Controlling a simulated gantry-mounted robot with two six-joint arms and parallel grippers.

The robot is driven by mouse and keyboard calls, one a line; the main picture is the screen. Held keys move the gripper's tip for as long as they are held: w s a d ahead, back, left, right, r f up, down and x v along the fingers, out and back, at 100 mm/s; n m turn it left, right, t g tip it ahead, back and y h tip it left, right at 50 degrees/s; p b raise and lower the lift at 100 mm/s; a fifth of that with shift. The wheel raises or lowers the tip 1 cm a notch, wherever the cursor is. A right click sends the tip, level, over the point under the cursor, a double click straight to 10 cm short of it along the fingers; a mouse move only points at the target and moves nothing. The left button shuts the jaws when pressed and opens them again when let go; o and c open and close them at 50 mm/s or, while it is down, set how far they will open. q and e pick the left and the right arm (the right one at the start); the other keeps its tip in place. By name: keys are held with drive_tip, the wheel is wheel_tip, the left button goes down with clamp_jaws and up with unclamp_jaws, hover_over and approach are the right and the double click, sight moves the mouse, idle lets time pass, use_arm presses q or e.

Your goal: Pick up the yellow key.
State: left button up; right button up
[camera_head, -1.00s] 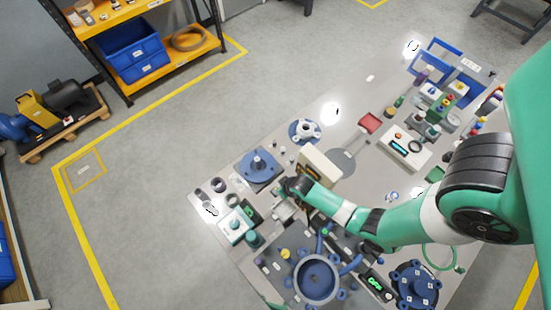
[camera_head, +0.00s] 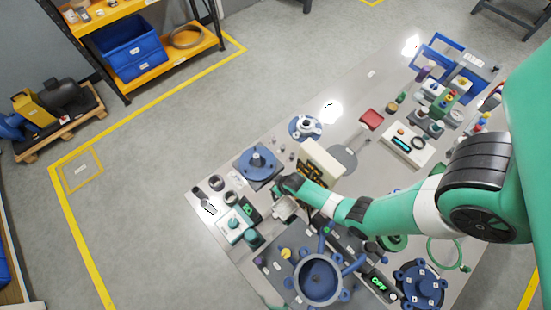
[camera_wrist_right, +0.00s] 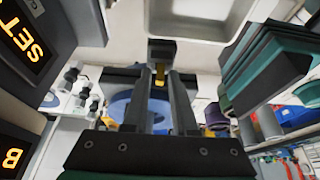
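My right arm reaches in from the right of the head view. Its gripper (camera_head: 282,207) is over the middle of the bench, beside a cream box, with its fingertips too small to make out there. In the right wrist view its two dark fingers (camera_wrist_right: 161,78) stand a little apart. A small yellow piece (camera_wrist_right: 160,77), which may be the yellow key, shows between the fingertips, under a dark block (camera_wrist_right: 162,49). I cannot tell whether the fingers touch it. The key cannot be made out in the head view. My left gripper is not in view.
The cream box (camera_head: 322,159) stands close to my right wrist. A blue flanged part (camera_head: 258,166) lies to the left, and a blue round housing (camera_head: 319,278) stands in front. A white control box (camera_head: 404,146) is at the right. The bench is crowded near my gripper.

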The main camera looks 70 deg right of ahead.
clamp_jaws()
drive_tip(key=shift+r, duration=0.1)
wheel_tip(320, 180, up, 10)
drive_tip(key=p, duration=0.6)
drive_tip(key=shift+p, duration=0.3)
